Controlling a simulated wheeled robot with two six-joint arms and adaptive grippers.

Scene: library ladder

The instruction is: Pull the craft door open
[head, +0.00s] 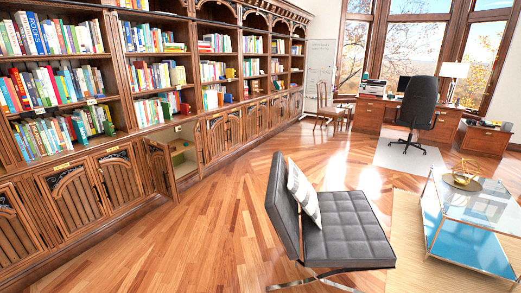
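A long wooden bookcase (135,130) runs along the left side, with a row of carved cabinet doors below its shelves. One lower cabinet door (159,168) stands swung open, showing the pale inside of its cabinet (181,152) with something green in it. The doors to the left (73,200) and right (216,137) of it look shut. Small labels sit above the doors, too small to read, so I cannot tell which door is the craft one. Neither of my grippers is in view.
A black tufted chair (345,230) stands in the front middle. A glass-topped table (470,215) is at the right. A desk (371,112) with an office chair (417,103) is at the back. The wooden floor (185,235) in front of the bookcase is clear.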

